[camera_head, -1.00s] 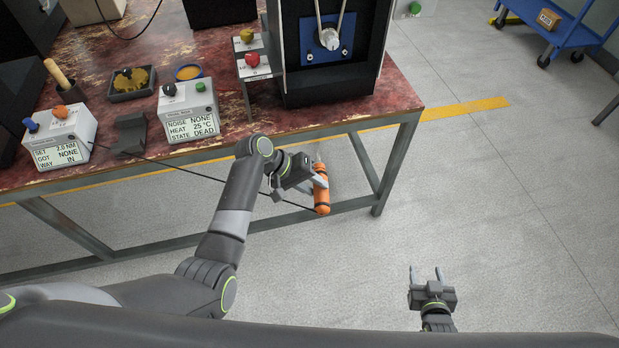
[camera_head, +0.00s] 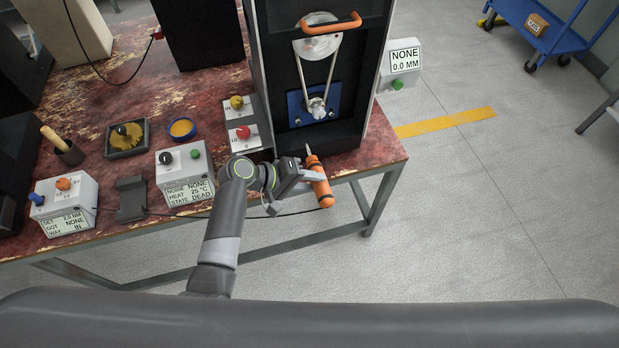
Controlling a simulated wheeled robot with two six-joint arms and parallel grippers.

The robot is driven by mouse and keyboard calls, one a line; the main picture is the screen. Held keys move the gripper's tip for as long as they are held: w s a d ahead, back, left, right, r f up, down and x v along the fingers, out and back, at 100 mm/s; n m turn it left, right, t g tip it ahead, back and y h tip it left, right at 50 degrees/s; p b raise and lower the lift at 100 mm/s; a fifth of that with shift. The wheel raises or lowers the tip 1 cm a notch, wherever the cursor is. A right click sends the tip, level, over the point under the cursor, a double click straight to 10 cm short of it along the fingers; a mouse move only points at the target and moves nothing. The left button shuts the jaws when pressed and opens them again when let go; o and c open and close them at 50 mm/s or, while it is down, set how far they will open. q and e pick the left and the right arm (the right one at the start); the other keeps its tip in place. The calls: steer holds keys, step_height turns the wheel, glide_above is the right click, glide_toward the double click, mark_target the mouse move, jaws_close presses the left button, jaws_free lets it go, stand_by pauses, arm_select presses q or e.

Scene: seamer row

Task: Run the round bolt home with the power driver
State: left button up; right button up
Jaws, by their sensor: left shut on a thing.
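My left gripper (camera_head: 308,184) is shut on the orange power driver (camera_head: 320,184). It holds the driver just in front of the table's front edge, below the dark machine. The driver's thin tip points up toward the machine, and a dark cable runs from its lower end to the left. A blue plate (camera_head: 297,108) with small bolts and a metal hub (camera_head: 316,107) sits inside the machine; the driver tip is apart from it. Which bolt is the round one is too small to tell. The driver's control box (camera_head: 66,203) reads 2.0 NM, GOT NONE, WAY IN. My right gripper is out of view.
The dark machine housing (camera_head: 262,70) has an orange handle (camera_head: 331,23) and a belt. A small stand with yellow and red knobs (camera_head: 243,131), a meter box (camera_head: 186,175), an empty cradle (camera_head: 131,198) and a gauge box (camera_head: 402,62) are around it.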

mark_target(309, 159)
arm_select(q)
steer(key=w+b, duration=0.1)
steer(key=w+a+b, duration=0.1)
steer(key=w, duration=0.1)
steer(key=w+b, duration=0.1)
steer(key=shift+w+a+r+b, duration=0.15)
steer(key=shift+a+r+b, duration=0.05)
steer(key=shift+r+b, duration=0.15)
steer(key=shift+w+a+r+b, duration=0.1)
steer(key=shift+w+a+b, duration=0.1)
steer(key=shift+w, duration=0.3)
steer(key=shift+w+a+b, duration=0.1)
steer(key=shift+w+a, duration=0.05)
steer(key=shift+w, duration=0.3)
steer(key=shift+p, duration=0.5)
stand_by(1.0)
steer(key=shift+w, duration=0.2)
stand_by(0.5)
steer(key=shift+w+a+r, duration=0.1)
steer(key=shift+w+r, duration=0.1)
steer(key=shift+r, duration=0.05)
stand_by(1.4)
